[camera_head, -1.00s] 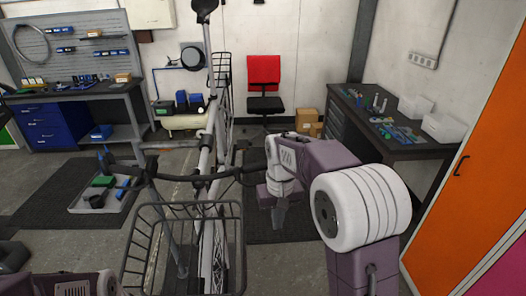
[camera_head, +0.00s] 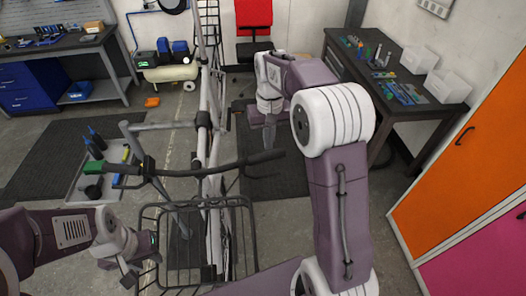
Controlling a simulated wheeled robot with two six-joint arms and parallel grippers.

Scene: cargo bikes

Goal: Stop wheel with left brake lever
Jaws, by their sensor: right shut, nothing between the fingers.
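The bike's frame (camera_head: 203,130) runs up the picture, with its dark handlebar (camera_head: 215,168) across it. The handlebar's left end (camera_head: 132,142) is bare of any gripper. The wheel is mostly hidden below the black wire basket (camera_head: 181,252). My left gripper (camera_head: 143,272) is at the lower left, beside the basket's left edge and nearer to me than the handlebar; its fingers look apart and empty. My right gripper (camera_head: 269,140) is shut and empty, pointing down above and beyond the handlebar's right end.
A tray (camera_head: 83,197) with tools and bottles lies on the floor left of the bike. A dark workbench (camera_head: 418,105) with white bins stands at right, near orange cabinet doors (camera_head: 465,165).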

